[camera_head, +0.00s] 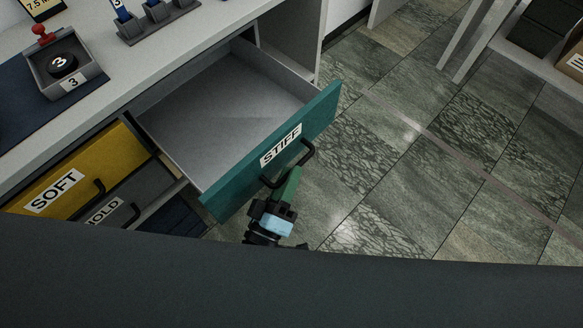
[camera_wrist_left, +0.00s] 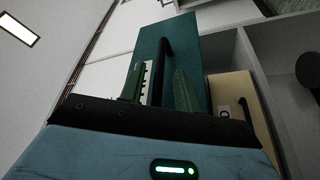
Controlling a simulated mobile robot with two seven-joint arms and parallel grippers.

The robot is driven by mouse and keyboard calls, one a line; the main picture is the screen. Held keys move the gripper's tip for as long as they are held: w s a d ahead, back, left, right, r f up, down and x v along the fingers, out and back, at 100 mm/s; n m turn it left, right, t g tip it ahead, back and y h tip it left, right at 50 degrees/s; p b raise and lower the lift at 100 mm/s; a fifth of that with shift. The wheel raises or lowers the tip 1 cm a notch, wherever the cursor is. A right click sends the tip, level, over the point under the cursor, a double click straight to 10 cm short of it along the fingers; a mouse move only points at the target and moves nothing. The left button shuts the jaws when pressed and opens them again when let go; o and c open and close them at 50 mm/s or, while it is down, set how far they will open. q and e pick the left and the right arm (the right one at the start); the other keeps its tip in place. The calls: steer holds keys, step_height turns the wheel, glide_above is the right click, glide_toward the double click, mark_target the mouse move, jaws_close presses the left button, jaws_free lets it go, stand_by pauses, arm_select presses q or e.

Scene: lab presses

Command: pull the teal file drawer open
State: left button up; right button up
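The teal drawer (camera_head: 225,196), labelled STIFF, stands pulled well out from the cabinet. Its grey inside (camera_head: 225,115) looks empty. Its black handle (camera_head: 308,152) is on the teal front. My left gripper (camera_head: 290,183) is at the handle, in front of the drawer. In the left wrist view, the green fingers of this gripper (camera_wrist_left: 162,82) stand apart, with the black handle (camera_wrist_left: 163,60) between them and the teal front (camera_wrist_left: 190,45) beyond. A gap shows beside the handle; contact is unclear. My right gripper is not in view.
A yellow drawer (camera_head: 75,170) labelled SOFT and a grey drawer (camera_head: 130,190) are shut at the left. The white counter (camera_head: 150,75) above holds a grey tray (camera_head: 85,75) with a stamp, and a grey rack (camera_head: 160,20). Tiled floor (camera_head: 420,190) is open at the right.

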arm_select(q)
steer(key=v, duration=0.6)
steer(key=shift+r, duration=0.1)
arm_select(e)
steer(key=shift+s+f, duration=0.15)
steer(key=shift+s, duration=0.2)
arm_select(q)
steer(key=shift+w, duration=0.1)
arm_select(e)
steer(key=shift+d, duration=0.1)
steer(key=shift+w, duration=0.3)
